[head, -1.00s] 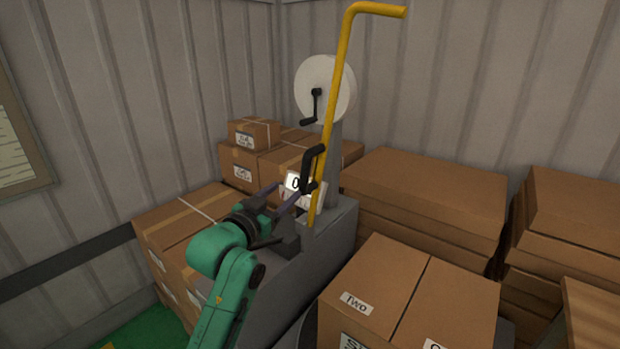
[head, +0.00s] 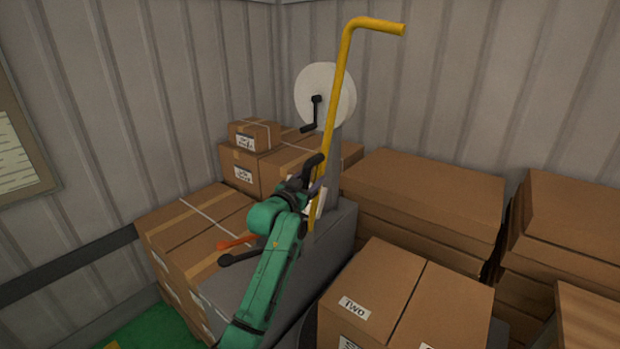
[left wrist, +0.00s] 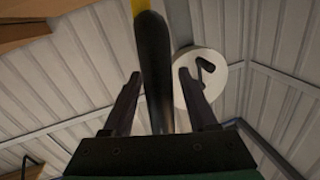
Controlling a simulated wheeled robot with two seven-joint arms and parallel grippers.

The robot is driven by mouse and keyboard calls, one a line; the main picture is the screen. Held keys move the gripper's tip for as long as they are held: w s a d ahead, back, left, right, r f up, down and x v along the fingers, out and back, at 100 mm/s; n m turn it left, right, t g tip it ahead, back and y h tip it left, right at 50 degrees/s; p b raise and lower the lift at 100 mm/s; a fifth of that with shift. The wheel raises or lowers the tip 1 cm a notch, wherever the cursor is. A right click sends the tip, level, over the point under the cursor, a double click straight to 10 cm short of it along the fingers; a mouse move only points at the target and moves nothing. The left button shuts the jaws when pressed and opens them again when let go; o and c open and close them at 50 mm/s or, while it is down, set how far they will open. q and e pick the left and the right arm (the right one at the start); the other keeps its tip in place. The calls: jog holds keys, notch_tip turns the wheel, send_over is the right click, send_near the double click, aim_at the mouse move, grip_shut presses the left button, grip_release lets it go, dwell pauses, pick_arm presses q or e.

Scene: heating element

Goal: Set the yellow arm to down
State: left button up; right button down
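The yellow arm (head: 334,105) is a long bent rod that stands nearly upright on the grey machine, its top bent to the right. A black handle (head: 312,162) sits on its lower part. My left gripper (head: 314,192) is at this handle and partly hides it. In the left wrist view, the black handle (left wrist: 153,60) passes between the two fingers of my left gripper (left wrist: 159,76), with gaps on both sides. The fingers are open around it. A bit of the yellow arm (left wrist: 141,5) shows at the top there. My right gripper is not in view.
A white reel with a black crank (head: 335,98) stands behind the yellow arm. An orange lever (head: 236,242) and a black lever (head: 240,256) lie left of my forearm. Cardboard boxes stand left (head: 170,225), behind, and right (head: 430,290) of the grey machine body (head: 335,235).

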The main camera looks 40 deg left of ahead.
pick_arm(q)
jog(key=shift+d, duration=0.1)
grip_shut()
jog(key=shift+s+r, duration=0.1)
jog(key=shift+r, duration=0.15)
dwell(0.8)
